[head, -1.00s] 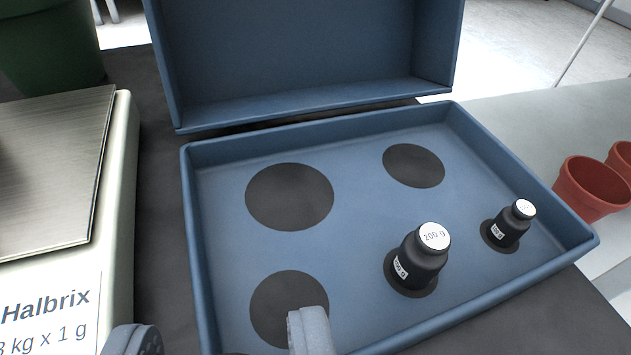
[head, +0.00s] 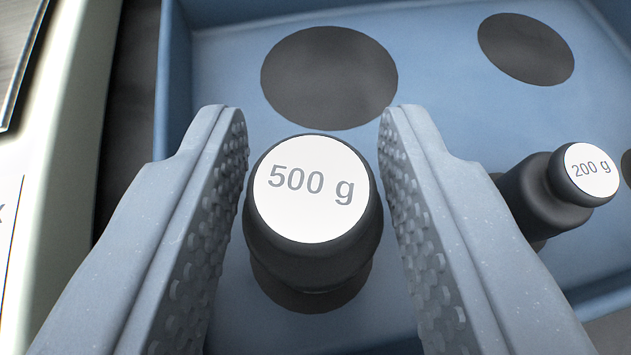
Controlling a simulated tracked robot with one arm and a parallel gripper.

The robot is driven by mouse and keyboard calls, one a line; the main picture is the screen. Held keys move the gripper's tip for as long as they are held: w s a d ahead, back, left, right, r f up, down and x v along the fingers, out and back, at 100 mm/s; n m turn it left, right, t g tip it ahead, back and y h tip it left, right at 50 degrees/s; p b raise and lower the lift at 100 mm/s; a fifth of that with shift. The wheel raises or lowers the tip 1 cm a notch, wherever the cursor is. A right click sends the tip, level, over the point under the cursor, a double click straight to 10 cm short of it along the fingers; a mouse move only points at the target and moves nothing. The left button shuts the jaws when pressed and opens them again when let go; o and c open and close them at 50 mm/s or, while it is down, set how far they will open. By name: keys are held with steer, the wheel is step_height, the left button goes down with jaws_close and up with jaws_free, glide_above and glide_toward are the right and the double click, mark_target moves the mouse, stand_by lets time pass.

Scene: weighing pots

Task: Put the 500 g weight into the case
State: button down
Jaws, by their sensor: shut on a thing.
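The 500 g weight (head: 311,190) is black with a white labelled top. It is between the two grey ridged fingers of my gripper (head: 314,130), which are shut on it. The weight is inside the outline of the open blue case (head: 225,85), over its front left part. A dark round shape shows under its head; I cannot tell whether it is the weight's lower body or a recess, or whether the weight touches the case floor.
The 200 g weight (head: 555,188) stands in the case, right of my right finger. Two dark round recesses, a large one (head: 329,78) and a smaller one (head: 526,48), are empty farther back. The pale scale (head: 62,190) is close on the left.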

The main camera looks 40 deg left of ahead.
steer(key=c, duration=1)
jaws_free()
steer(key=shift+r, duration=0.1)
steer(key=p+v, duration=0.2)
steer(key=v, duration=1)
steer(key=shift+p, duration=0.3)
